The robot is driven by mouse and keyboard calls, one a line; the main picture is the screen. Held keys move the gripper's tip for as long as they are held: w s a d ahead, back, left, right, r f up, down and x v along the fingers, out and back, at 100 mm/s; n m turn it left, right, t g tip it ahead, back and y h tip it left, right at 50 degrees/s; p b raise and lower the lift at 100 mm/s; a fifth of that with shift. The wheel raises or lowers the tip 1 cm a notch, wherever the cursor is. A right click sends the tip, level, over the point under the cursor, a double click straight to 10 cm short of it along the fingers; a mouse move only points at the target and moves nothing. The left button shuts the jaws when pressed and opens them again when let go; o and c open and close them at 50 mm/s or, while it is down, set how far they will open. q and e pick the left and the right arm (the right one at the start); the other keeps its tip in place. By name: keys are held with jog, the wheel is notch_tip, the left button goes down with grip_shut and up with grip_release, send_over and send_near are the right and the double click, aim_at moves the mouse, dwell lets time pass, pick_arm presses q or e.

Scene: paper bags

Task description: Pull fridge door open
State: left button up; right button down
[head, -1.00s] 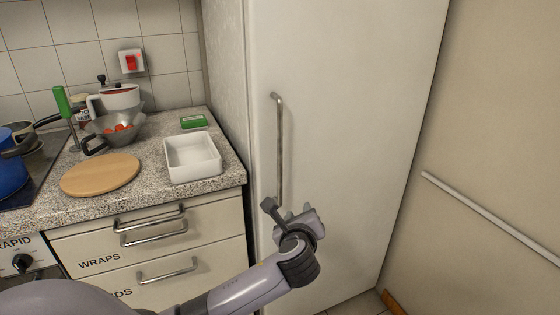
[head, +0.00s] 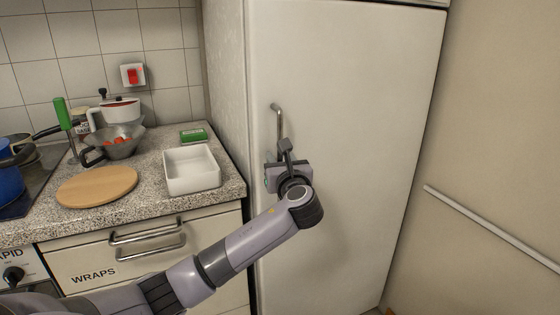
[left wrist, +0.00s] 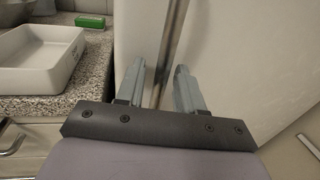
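The white fridge door (head: 350,130) is shut in the head view. Its vertical metal handle (head: 279,125) is on the door's left side, and its lower part is hidden behind my left gripper (head: 272,177). In the left wrist view the handle (left wrist: 172,45) runs down between the two fingers of my left gripper (left wrist: 157,85). The fingers are apart, one on each side of the handle, with a visible gap to it. Whether the handle reaches fully between the fingertips is hard to tell. My right gripper is in neither view.
Left of the fridge is a speckled counter (head: 225,192) with a white dish (head: 191,184), a round wooden board (head: 97,196), a colander and a green box (head: 193,135). Drawers with metal handles are below. A wall with a rail (head: 490,227) stands on the right.

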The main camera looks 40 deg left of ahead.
pick_arm(q)
jog(key=shift+w+a, duration=0.1)
jog(key=shift+a, duration=0.05)
grip_shut()
